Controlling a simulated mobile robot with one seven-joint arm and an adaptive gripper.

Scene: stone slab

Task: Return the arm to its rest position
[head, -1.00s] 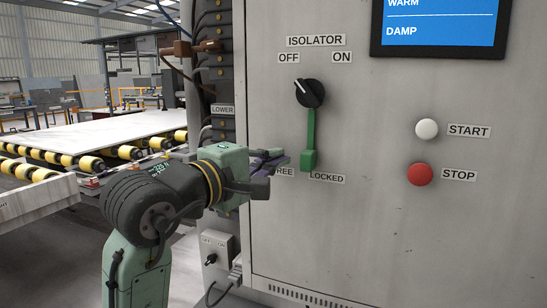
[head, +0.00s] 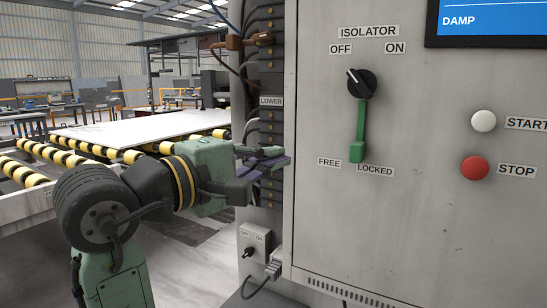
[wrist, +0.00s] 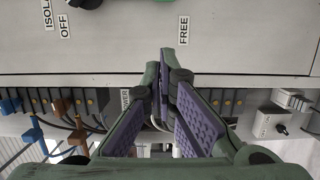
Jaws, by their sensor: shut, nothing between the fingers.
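My green arm stands at the lower left in the head view. My gripper (head: 276,159), with purple finger pads, points right in front of the dark terminal strip at the cabinet's left edge. It is shut and empty, and it also shows in the wrist view (wrist: 163,65). The isolator knob (head: 362,83) is on the cabinet front, its pointer toward OFF. The green locking lever (head: 358,130) hangs below the knob, its end between the FREE and LOCKED labels, nearer LOCKED. My gripper is apart from it.
The grey cabinet (head: 420,220) fills the right side, with a white START button (head: 483,121), a red STOP button (head: 475,168) and a screen (head: 490,20). A small switch box (head: 253,250) sits below the gripper. A white slab (head: 140,129) lies on rollers behind.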

